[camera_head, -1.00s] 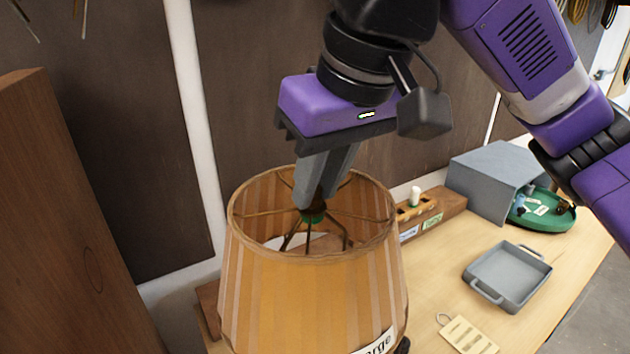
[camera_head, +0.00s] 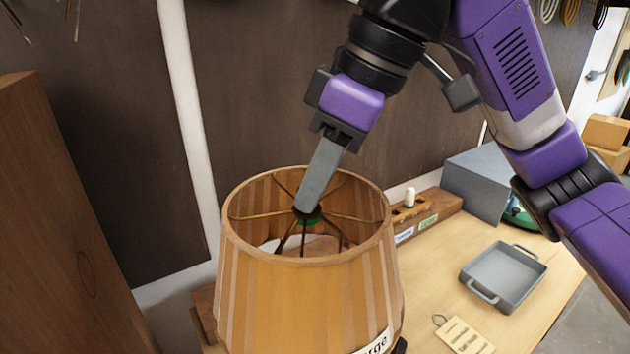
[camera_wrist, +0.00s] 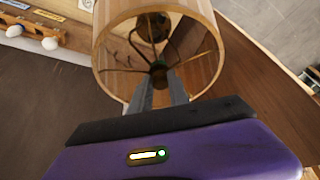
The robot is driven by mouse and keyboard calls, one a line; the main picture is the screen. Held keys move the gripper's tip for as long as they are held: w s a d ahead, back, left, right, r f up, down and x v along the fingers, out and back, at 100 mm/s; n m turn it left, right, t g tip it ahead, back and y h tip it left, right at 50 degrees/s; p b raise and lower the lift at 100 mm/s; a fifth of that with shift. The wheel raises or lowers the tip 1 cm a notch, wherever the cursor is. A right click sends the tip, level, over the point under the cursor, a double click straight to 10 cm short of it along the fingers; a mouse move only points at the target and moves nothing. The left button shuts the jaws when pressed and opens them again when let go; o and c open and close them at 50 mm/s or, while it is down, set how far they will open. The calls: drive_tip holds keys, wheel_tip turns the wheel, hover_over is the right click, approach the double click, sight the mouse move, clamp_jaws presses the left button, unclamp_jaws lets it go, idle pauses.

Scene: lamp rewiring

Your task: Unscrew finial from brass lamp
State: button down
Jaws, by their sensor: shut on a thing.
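The lamp's tan striped shade (camera_head: 305,290) stands on the bench with its open top facing up. Thin brass spider arms (camera_head: 258,216) run from its rim to a hub at the centre. My gripper (camera_head: 306,211) reaches down into the top of the shade and is shut at the hub. The finial is mostly hidden between the fingertips; a green ring shows just below them. In the wrist view the two fingers (camera_wrist: 158,80) close on a small dark piece at the centre of the shade (camera_wrist: 112,62).
A grey tray (camera_head: 503,277) and a tan tag card (camera_head: 464,335) lie right of the lamp. A wooden rack (camera_head: 427,214) with a white-topped piece stands behind, near a grey box (camera_head: 485,180). A tall brown wooden panel (camera_head: 60,230) is at the left.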

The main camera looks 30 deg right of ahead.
drive_tip(key=shift+d+n+g+y, duration=0.1)
drive_tip(key=shift+n+g+y, duration=0.2)
drive_tip(key=shift+n, duration=0.8)
drive_tip(key=shift+w+n+g, duration=0.2)
drive_tip(key=shift+n+g, duration=0.1)
drive_tip(key=shift+n, duration=0.7)
drive_tip(key=n, duration=0.2)
drive_tip(key=n+g+y, duration=0.1)
drive_tip(key=n, duration=0.1)
drive_tip(key=shift+w+d+n+g, duration=0.15)
drive_tip(key=shift+w+n+g, duration=0.05)
drive_tip(key=shift+n+g, duration=0.1)
drive_tip(key=shift+r, duration=0.2)
drive_tip(key=shift+r, duration=1.6)
